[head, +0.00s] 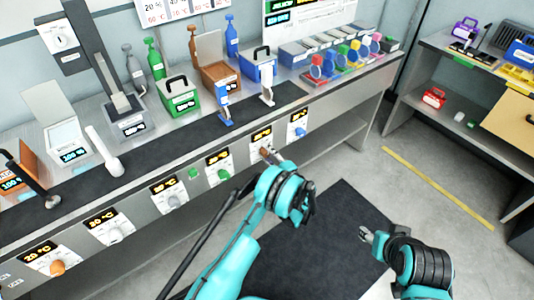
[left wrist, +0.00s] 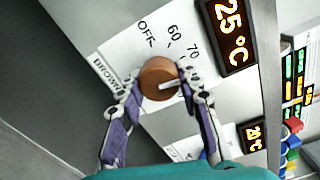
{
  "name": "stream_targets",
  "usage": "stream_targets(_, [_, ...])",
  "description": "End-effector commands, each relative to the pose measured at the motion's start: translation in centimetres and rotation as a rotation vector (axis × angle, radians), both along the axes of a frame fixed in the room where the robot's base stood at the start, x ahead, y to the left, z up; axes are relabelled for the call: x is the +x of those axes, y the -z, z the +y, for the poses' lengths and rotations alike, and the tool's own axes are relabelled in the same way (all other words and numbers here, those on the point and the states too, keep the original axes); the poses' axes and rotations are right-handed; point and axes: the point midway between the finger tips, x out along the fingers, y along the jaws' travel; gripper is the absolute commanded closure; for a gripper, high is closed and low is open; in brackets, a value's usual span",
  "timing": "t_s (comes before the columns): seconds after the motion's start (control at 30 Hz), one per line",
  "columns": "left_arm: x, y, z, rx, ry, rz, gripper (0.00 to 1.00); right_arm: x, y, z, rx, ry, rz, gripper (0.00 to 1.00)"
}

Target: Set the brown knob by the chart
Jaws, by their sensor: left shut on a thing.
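The brown knob (left wrist: 156,78) sits on a white dial plate marked BROWN, OFF, 60 and 70 in the left wrist view. Its white pointer line faces right, below the 70; the mark it meets is hidden by a finger. The display (left wrist: 230,28) beside it reads 25 °C. My left gripper (left wrist: 158,88) is shut on the knob, with a finger on each side; it also shows in the head view (head: 272,158). The chart (head: 182,10) hangs on the wall, cut off by the top edge, with coloured temperature figures. My right gripper (head: 367,236) is over the floor, away from the bench.
Several other dials line the bench front, including a green knob (head: 224,174), a blue knob (head: 300,131) and an orange knob (head: 57,267). Lidded baths and bottles stand on the bench top. A second board (head: 300,14) hangs to the right. A shelf unit (head: 440,60) stands at right.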

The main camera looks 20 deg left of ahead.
Motion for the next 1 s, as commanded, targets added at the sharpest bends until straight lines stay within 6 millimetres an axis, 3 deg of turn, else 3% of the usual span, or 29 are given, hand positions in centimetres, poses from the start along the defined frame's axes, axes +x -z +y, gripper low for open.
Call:
stream_targets(0.5, [-0.05, 0.17, 0.07, 0.243, 0.0, 0.311, 0.95, 0.0, 0.0, 0.0, 0.0, 0.0, 0.0, 0.51])
stream_targets(1.0, [-0.08, 0.22, 0.09, 0.313, 0.001, 0.402, 0.95, 0.0, 0.0, 0.0, 0.0, 0.0, 0.0, 0.51])
